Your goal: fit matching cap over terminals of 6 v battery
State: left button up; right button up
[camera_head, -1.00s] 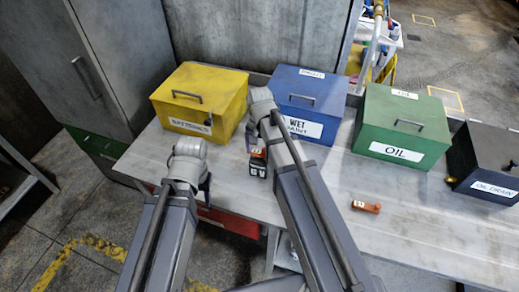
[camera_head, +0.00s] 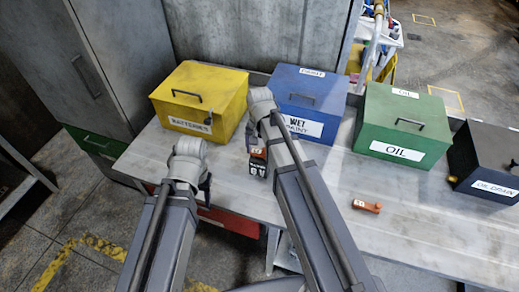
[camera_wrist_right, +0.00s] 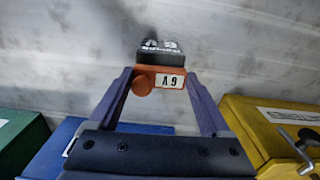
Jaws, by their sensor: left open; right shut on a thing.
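A black battery marked 6 V (camera_head: 257,169) stands upright on the table below my right gripper; the wrist view also shows it (camera_wrist_right: 156,58). An orange cap with a white 6 V label (camera_wrist_right: 143,80) is between the fingers of my right gripper (camera_wrist_right: 160,88), which is shut on it. The cap is at the battery's top end, seemingly touching; I cannot tell whether it is fully seated. A second orange cap (camera_head: 366,206) lies on the table to the right, its label too small to read. My left gripper (camera_head: 205,188) is open and empty near the table's front edge.
A yellow batteries box (camera_head: 222,85), a blue wet paint box (camera_head: 325,93), a green oil box (camera_head: 430,115) and a dark oil drain box (camera_head: 490,155) line the back of the metal table (camera_head: 440,225). The table's front right is mostly clear.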

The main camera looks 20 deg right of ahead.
jog(key=shift+f+b, duration=0.55)
jog(key=shift+f, duration=0.1)
dwell(1.1)
jog(key=o, duration=1.1)
jog(key=shift+o, duration=0.2)
jog(key=shift+r, duration=0.2)
jog(key=shift+r+p, duration=3.4)
jog(key=shift+p, duration=0.15)
jog(key=shift+f, duration=0.1)
